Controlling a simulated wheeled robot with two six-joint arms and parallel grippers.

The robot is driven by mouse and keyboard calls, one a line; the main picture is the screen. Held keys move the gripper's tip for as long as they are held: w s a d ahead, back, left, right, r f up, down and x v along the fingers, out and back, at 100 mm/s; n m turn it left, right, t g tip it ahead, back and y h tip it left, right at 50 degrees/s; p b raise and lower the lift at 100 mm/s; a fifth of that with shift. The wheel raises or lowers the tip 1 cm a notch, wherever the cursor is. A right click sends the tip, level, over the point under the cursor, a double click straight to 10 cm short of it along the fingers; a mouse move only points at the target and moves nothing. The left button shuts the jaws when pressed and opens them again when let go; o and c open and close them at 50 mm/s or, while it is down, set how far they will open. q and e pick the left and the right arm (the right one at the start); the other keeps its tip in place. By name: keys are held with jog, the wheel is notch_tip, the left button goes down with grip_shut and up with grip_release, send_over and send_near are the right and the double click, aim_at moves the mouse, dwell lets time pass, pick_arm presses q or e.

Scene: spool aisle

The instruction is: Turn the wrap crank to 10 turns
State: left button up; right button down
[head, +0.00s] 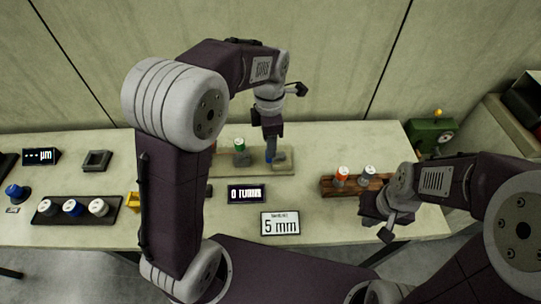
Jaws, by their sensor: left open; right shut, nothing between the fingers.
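The counter display (246,194) on the table reads "0 TURNS". My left gripper (276,160) points down over the right end of this base. It is open, and a small blue part (268,154) shows beside its fingers. I cannot make out the crank clearly; my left gripper and arm cover part of that area. My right gripper (379,223) is shut and empty near the table's front right edge.
A sign (280,224) reads "5 mm". A wooden rack (328,188) holds orange and grey spools. A green box (431,134) with a yellow knob stands at the right. A dark tray (41,217) holds several spools at the left, near a "µm" display (41,156).

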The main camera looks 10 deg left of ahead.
pick_arm(q)
jog(key=f, duration=0.5)
jog(key=shift+a+b, duration=0.3)
jog(key=shift+b, duration=0.05)
pick_arm(e)
jog(key=shift+a+f, duration=0.3)
jog(key=shift+f, duration=0.25)
pick_arm(q)
jog(key=shift+d+f, duration=0.1)
jog(key=shift+f, duration=0.15)
pick_arm(e)
jog(key=shift+d, duration=0.1)
pick_arm(q)
grip_shut()
jog(key=shift+r, duration=0.1)
pick_arm(e)
jog(key=shift+r, duration=0.1)
